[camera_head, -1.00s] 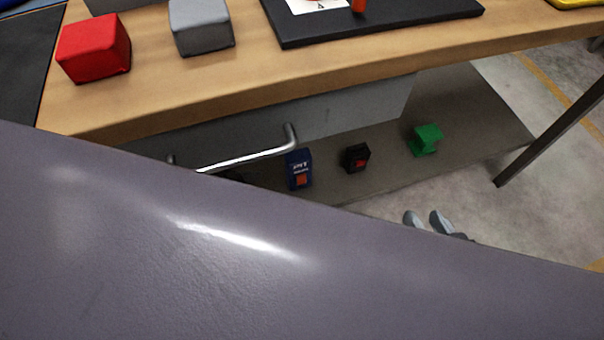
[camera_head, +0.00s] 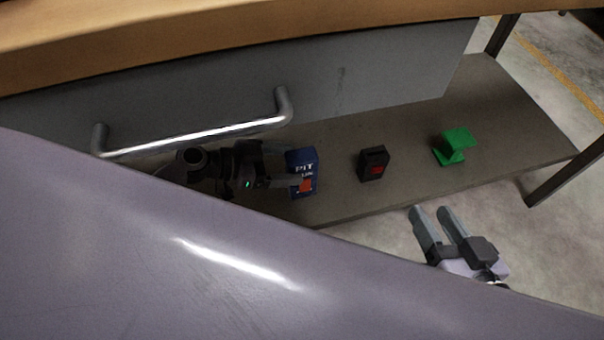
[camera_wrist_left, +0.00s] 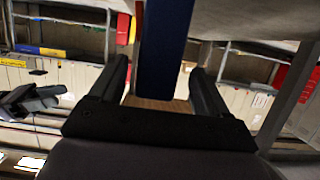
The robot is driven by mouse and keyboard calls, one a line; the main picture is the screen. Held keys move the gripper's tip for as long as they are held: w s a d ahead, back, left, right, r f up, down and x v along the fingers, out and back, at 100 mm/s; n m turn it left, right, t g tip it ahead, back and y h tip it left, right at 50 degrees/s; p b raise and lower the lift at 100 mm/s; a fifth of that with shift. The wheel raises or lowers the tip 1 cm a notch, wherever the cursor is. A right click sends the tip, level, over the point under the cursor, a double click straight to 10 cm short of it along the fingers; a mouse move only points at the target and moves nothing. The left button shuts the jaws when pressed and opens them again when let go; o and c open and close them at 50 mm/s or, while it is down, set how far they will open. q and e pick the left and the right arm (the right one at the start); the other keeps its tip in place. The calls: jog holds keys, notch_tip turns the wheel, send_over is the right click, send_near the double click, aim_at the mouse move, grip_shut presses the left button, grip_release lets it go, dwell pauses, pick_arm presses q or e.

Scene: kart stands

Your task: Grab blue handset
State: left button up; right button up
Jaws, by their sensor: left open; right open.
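The blue handset (camera_head: 306,162), with white "PIT" lettering and a red-orange patch, stands upright on the grey lower shelf (camera_head: 340,205). My left gripper (camera_head: 288,168) is open at the handset's left side, its fingertips at the handset. In the left wrist view the blue handset (camera_wrist_left: 163,45) lies ahead between the two open fingers (camera_wrist_left: 158,72), with gaps visible at both sides. Whether a finger touches it cannot be told. My right gripper (camera_head: 430,210) is open and empty, in front of the shelf's edge.
A black box with a red patch (camera_head: 374,164) and a green bracket-like object (camera_head: 455,146) stand to the right on the shelf. A metal handle (camera_head: 200,138) on the grey drawer front (camera_head: 350,95) is close above my left gripper. The wooden tabletop (camera_head: 230,35) overhangs.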

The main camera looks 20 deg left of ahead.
aim_at(302, 165)
pick_arm(q)
jog(key=x, duration=0.4)
jog(key=shift+s+d+f, duration=0.1)
jog(key=shift+s, duration=0.05)
jog(key=c, duration=1.2)
jog(key=shift+c, duration=0.2)
